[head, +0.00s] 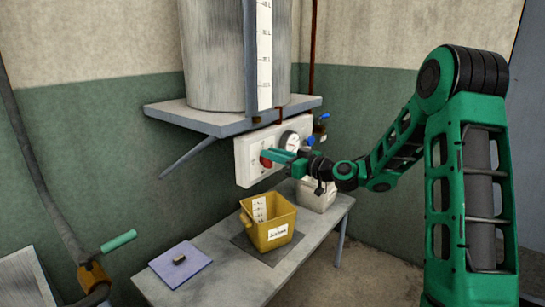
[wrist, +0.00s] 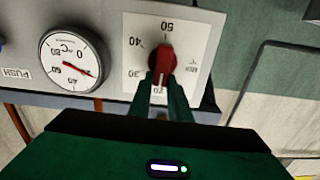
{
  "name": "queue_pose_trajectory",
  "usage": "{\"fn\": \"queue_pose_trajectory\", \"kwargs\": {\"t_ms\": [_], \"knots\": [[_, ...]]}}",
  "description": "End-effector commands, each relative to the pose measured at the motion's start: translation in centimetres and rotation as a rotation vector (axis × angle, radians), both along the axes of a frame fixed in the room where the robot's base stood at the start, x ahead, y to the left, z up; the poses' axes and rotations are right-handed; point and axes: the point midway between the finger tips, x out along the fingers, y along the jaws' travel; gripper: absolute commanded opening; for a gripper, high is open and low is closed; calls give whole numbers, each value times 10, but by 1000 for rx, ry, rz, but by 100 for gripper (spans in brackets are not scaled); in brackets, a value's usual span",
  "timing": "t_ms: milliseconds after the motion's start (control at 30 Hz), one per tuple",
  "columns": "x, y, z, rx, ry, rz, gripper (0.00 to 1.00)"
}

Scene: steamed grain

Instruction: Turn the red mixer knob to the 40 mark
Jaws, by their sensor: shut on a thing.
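The red mixer knob (wrist: 165,60) sits on a white dial plate (wrist: 196,30) with printed numbers. In the wrist view, 50 is at the top, 40 at upper left, 30 at lower left and 20 at the bottom. A pale line on the knob's lower end points down near the 20. My gripper (wrist: 163,88) is shut on the knob, with one green finger on each side. The fingers hide part of the plate. In the head view the red knob (head: 266,160) shows on the white panel (head: 243,165), with my gripper (head: 275,157) at it.
A round temperature gauge (wrist: 74,58) is beside the dial plate. Blue-handled valves (head: 310,141) are close to my wrist. A grey tank (head: 213,50) stands on a shelf above. A yellow bucket (head: 258,238), a white container (head: 314,198) and a lid (head: 168,263) are on the bench below.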

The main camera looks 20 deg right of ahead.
Motion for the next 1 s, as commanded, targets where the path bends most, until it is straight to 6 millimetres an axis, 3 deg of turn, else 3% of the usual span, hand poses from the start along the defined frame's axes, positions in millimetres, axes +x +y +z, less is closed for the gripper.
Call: {"fn": "queue_pose_trajectory", "kwargs": {"t_ms": [267,1000], "knots": [[3,-5,-1,110,80,-3,0],[13,-19,-9,669,484,-8,0]]}}
